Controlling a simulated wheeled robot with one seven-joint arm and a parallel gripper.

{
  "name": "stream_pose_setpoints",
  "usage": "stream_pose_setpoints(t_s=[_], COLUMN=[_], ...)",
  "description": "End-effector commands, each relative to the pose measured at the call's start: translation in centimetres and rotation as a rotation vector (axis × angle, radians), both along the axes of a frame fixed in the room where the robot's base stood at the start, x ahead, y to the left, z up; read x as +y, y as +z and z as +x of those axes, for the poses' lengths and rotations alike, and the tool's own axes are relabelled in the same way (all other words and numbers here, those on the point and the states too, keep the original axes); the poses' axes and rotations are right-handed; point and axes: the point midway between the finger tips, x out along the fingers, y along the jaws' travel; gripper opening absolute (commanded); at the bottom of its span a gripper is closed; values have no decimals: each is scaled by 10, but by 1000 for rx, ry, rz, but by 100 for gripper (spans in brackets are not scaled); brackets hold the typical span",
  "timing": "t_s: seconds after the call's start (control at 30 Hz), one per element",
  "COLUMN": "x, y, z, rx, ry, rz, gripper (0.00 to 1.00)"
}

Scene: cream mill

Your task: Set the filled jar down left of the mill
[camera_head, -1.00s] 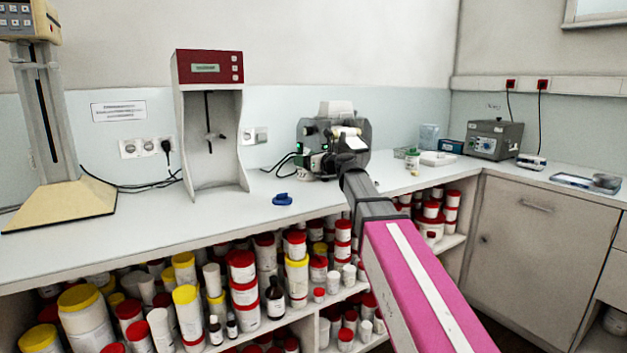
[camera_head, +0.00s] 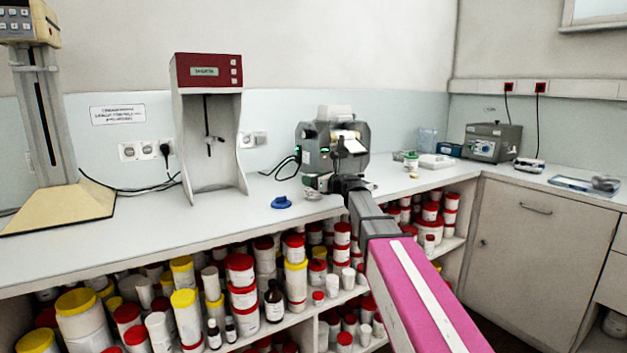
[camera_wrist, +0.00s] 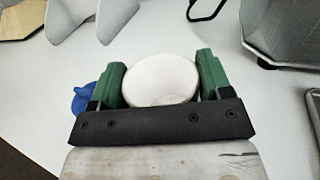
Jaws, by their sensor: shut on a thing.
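My gripper (camera_wrist: 161,75) has green fingers that are shut on the white round jar (camera_wrist: 161,81), one finger on each side. The jar's pale top faces the wrist camera; its base is hidden, so I cannot tell whether it touches the worktop. In the head view, my gripper (camera_head: 322,184) is low over the worktop, at the front left of the grey mill (camera_head: 349,158). The jar shows there as a small pale shape (camera_head: 312,194). A blue lid (camera_head: 281,202) lies on the worktop to its left and also shows in the wrist view (camera_wrist: 84,99).
A tall stand with a red top (camera_head: 208,70) is at the left rear. A column with a beige base (camera_head: 62,208) is further left. The worktop (camera_head: 235,222) is clear around the blue lid. A green-lidded jar (camera_head: 411,160) stands right of the mill. Shelves of tubs lie below.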

Motion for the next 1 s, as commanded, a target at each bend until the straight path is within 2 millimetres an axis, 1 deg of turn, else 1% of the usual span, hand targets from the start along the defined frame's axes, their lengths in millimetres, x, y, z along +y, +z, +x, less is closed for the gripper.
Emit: stream_pose_setpoints(t_s=[0.23, 0.27, 0.3, 0.33, 0.7, 0.87, 1.0], x=[0, 0, 0, 0, -2, -20, -43], y=[-3, -2, -2, -2, 1, 0, 0], z=[0, 0, 0, 0, -2, -18, -36], rx=[0, 0, 0, 0, -1, 0, 0], ry=[0, 0, 0, 0, 0, -2, -2], rz=[0, 0, 0, 0, -1, 0, 0], gripper=[49, 82, 95, 97, 97, 97, 97])
